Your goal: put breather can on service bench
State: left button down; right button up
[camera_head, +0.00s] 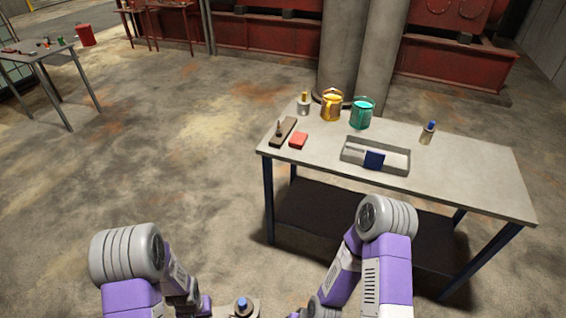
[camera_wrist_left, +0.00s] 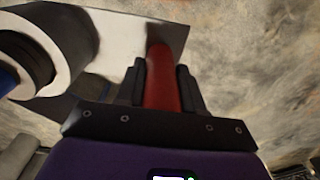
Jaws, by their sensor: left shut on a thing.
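My left gripper (camera_wrist_left: 160,82) is shut on a red grip, seen in the left wrist view. Beyond the grip lies a pale, flat-sided piece (camera_wrist_left: 125,48) that seems joined to it. A large pale round body (camera_wrist_left: 75,42) with a dark ring and some blue shows at the left of that view; I cannot tell if it is the breather can. In the head view, a small blue-topped grey thing (camera_head: 242,306) shows at the bottom edge between my arms. My right arm reaches down there too, its fingers out of frame. A grey-topped bench (camera_head: 470,178) stands ahead to the right.
On the bench are a grey tray (camera_head: 398,170), gold tin (camera_head: 332,106), teal tin (camera_head: 362,113), red block (camera_head: 298,141), dark board (camera_head: 284,132), yellow-topped can (camera_head: 304,105) and blue-capped can (camera_head: 428,132). Its front right top is clear. Another table (camera_head: 40,54) stands far left.

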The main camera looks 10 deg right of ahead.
aim_at(461, 178)
jog(key=z, duration=0.65)
jog(key=i, duration=0.9)
jog(key=z, duration=1.6)
jog(key=i, duration=0.75)
jog(key=z, duration=3.55)
